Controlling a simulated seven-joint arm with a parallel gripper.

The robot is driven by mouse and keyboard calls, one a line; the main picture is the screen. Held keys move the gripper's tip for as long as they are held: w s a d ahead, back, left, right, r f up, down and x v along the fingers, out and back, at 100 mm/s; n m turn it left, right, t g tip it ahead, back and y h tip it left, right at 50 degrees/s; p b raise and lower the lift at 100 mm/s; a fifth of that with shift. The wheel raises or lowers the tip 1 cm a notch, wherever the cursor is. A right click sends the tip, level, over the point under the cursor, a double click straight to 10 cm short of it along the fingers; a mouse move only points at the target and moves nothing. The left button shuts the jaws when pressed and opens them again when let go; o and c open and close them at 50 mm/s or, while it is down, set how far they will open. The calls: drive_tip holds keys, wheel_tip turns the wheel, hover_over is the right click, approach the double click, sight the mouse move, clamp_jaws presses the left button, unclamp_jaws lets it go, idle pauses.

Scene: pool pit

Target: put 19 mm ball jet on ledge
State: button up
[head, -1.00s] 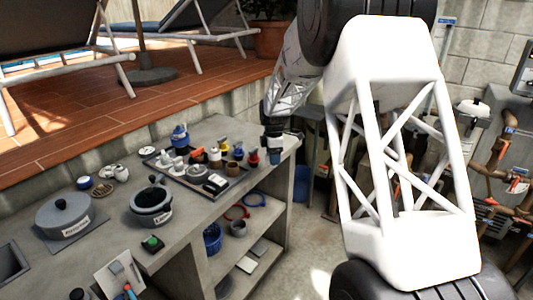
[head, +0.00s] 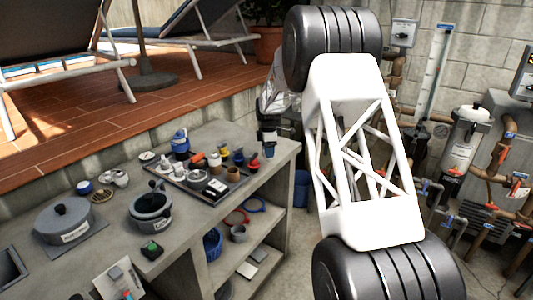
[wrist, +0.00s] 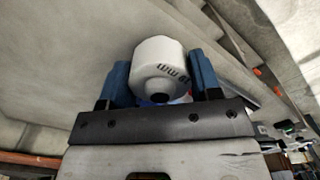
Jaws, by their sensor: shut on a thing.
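The 19 mm ball jet (wrist: 158,58) is a white rounded fitting with a dark hole and printed "mm" lettering. In the wrist view it sits between the two blue fingers of my gripper (wrist: 160,78), which is shut on it. In the head view my gripper (head: 268,150) is small, with blue tips, by the far right end of the grey concrete bench (head: 283,148). The jet cannot be made out there. A pale concrete surface (wrist: 60,45) lies beyond the jet in the wrist view. I cannot tell which surface is the ledge.
A dark tray (head: 203,190) of small fittings stands on the bench near my gripper. Lidded pots, including one grey pot (head: 64,222), stand further left. Open shelves (head: 258,240) are below. Pipes and a filter housing (head: 462,145) line the right wall.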

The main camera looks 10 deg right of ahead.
drive_tip(key=shift+w+d+f, duration=0.1)
drive_tip(key=shift+w, duration=1)
drive_tip(key=shift+w+f, duration=0.1)
drive_tip(key=shift+w, duration=0.95)
drive_tip(key=shift+f, duration=1.75)
drive_tip(key=shift+f, duration=0.15)
drive_tip(key=o, duration=0.9)
wheel_tip(320, 180, up, 12)
